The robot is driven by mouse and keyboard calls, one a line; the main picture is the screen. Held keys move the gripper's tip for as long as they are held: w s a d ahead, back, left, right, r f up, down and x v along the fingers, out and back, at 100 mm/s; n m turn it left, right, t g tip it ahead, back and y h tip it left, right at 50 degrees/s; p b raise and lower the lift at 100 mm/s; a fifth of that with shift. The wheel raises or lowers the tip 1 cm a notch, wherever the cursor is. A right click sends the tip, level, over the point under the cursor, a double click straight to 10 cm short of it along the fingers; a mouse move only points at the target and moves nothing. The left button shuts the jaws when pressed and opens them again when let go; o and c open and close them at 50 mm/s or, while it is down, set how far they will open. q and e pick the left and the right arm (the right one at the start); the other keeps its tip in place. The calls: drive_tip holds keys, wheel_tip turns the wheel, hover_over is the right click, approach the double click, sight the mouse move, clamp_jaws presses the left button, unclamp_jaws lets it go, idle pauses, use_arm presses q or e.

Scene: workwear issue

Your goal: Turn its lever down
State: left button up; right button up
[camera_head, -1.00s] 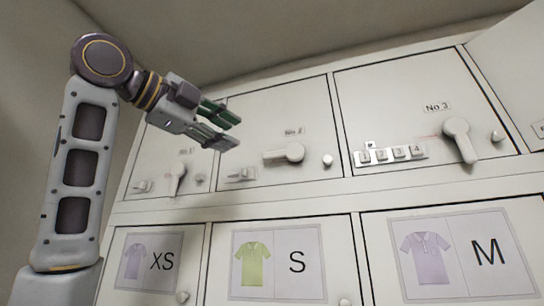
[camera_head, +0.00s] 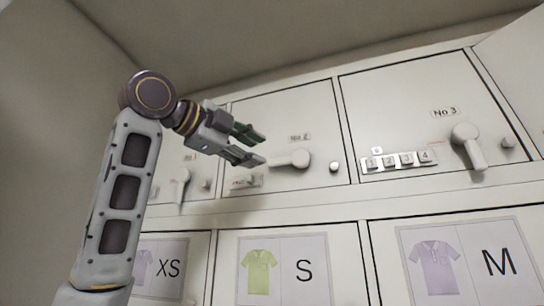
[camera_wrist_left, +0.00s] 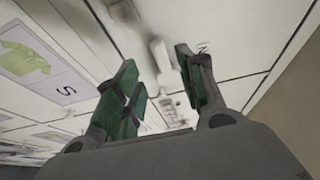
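A pale lever (camera_head: 291,159) is on the upper locker door marked No 2 (camera_head: 292,109). It lies about level, its handle reaching left from a round hub. My left gripper (camera_head: 258,146) is open and empty, just left of this lever and slightly above it in the head view. In the left wrist view my left gripper (camera_wrist_left: 162,85) has its green-padded fingers apart. A pale lever (camera_wrist_left: 159,54) shows in the gap between them; I cannot tell whether they touch it. My right gripper is not in view.
Door No 3 has a lever (camera_head: 468,146) pointing down and a numbered button strip (camera_head: 400,159). The lever to the left (camera_head: 180,184) also points down. A small knob (camera_head: 335,166) sits right of the No 2 lever. Lower doors carry shirt pictures and size letters.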

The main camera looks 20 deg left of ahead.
sight(275, 161)
use_arm(q)
drive_tip(key=p+x, duration=0.2)
drive_tip(key=x, duration=0.5)
drive_tip(key=shift+w+d, duration=0.1)
clamp_jaws()
idle(0.3)
